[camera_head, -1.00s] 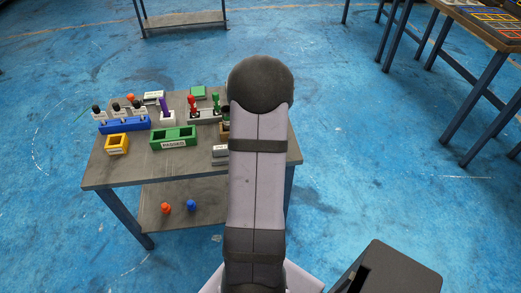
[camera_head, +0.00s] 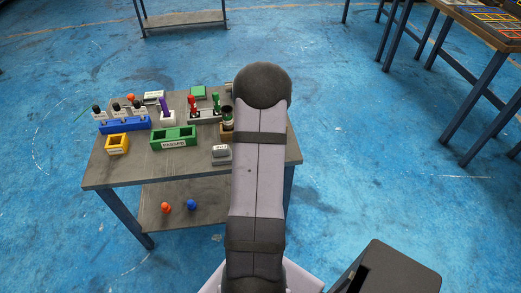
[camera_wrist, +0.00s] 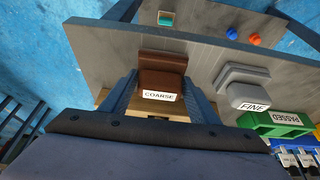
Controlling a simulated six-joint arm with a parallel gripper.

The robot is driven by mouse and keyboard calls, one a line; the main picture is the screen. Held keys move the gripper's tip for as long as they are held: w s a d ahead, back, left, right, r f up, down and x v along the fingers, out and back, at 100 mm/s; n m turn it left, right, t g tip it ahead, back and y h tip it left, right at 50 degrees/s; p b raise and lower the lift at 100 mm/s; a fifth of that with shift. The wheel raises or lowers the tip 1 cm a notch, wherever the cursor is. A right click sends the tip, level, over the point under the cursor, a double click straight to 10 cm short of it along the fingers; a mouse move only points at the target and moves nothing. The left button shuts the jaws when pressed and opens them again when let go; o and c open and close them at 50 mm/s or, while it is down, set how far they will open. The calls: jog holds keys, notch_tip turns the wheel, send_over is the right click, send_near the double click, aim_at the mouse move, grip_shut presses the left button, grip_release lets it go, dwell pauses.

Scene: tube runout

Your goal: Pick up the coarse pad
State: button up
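The coarse pad (camera_wrist: 163,68) is a brown block with a white "COARSE" label, seen in the wrist view on the grey table. My gripper (camera_wrist: 160,82) is open, with one blue-grey finger to each side of the pad. Whether the fingers touch the pad or are down at its height I cannot tell. In the head view my arm hides the coarse pad and the gripper. The grey fine pad (camera_wrist: 243,88), labelled "FINE", lies to the right of the coarse pad; it also shows in the head view (camera_head: 221,154).
The green "PASSED" tray (camera_wrist: 268,123) is beyond the fine pad; it also shows in the head view (camera_head: 173,139). A yellow box (camera_head: 117,144), a blue rack (camera_head: 124,126) and a grey rack with red and green tubes (camera_head: 205,117) stand on the table (camera_head: 125,176).

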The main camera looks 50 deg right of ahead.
dwell(0.3)
notch_tip(320, 180, up, 10)
dwell(0.6)
jog(key=o, duration=0.5)
jog(key=shift+c, duration=1.6)
jog(key=shift+w+d+r+p, duration=0.25)
jog(key=shift+r+p, duration=0.05)
jog(key=shift+p, duration=0.3)
jog(key=w+d+r+p, duration=0.9)
jog(key=w+r+p, duration=0.1)
jog(key=p, duration=0.6)
jog(key=shift+w+r, duration=0.2)
jog(key=shift+w, duration=0.2)
